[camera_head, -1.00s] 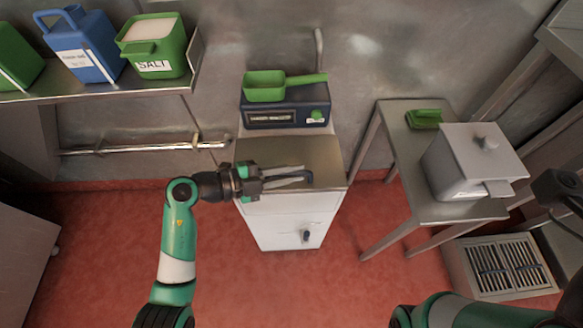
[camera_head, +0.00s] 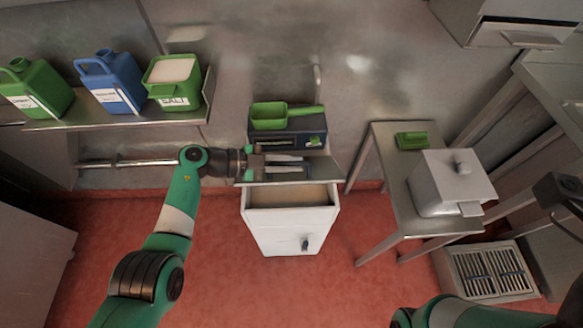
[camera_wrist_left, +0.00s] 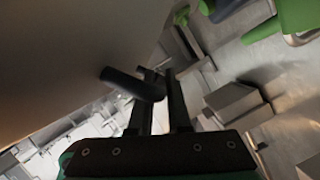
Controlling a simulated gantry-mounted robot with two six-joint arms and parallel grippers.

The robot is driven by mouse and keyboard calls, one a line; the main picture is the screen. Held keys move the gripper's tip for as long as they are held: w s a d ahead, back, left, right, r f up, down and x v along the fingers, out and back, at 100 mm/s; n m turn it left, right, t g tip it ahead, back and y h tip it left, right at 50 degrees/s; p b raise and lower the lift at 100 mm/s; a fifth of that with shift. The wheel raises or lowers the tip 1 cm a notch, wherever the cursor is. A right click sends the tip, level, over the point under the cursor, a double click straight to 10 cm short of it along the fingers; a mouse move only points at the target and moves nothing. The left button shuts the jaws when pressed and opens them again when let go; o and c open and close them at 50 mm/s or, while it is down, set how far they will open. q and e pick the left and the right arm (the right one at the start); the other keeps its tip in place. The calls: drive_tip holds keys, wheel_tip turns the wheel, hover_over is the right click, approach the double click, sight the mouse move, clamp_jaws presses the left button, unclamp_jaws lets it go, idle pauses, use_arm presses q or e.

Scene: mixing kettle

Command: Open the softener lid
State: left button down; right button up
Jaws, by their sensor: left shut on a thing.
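The softener is the white cabinet (camera_head: 290,230) in the middle of the head view, with a dark knob on its front. Its metal lid (camera_head: 325,172) is tilted up at the front, and the hollow inside shows below it. My left gripper (camera_head: 285,166) is at the lid, shut on its dark handle. In the left wrist view the black handle (camera_wrist_left: 122,82) sticks out from the lid's broad face (camera_wrist_left: 70,60) and reaches between the fingertips (camera_wrist_left: 160,82). The right arm shows only in part at the lower right; its gripper is not seen.
A green scoop (camera_head: 285,115) lies on the dark control box (camera_head: 288,135) behind the lid. A shelf (camera_head: 120,118) with green and blue containers is at the left. A metal table (camera_head: 395,180) with a lidded box (camera_head: 450,185) stands at the right. The red floor in front is clear.

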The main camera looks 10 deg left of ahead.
use_arm(q)
drive_tip(key=shift+w, duration=0.1)
idle(0.3)
drive_tip(key=c, duration=0.9)
unclamp_jaws()
drive_tip(key=shift+o, duration=0.2)
drive_tip(key=p+v, duration=0.2)
drive_tip(key=v, duration=0.1)
drive_tip(key=p+v, duration=0.1)
drive_tip(key=v, duration=0.1)
drive_tip(key=shift+w+r, duration=0.15)
drive_tip(key=shift+r, duration=0.1)
drive_tip(key=v, duration=0.3)
drive_tip(key=p+v, duration=0.1)
drive_tip(key=v, duration=0.2)
drive_tip(key=shift+s+a+f, duration=0.15)
drive_tip(key=shift+s+a, duration=0.1)
drive_tip(key=shift+a, duration=0.05)
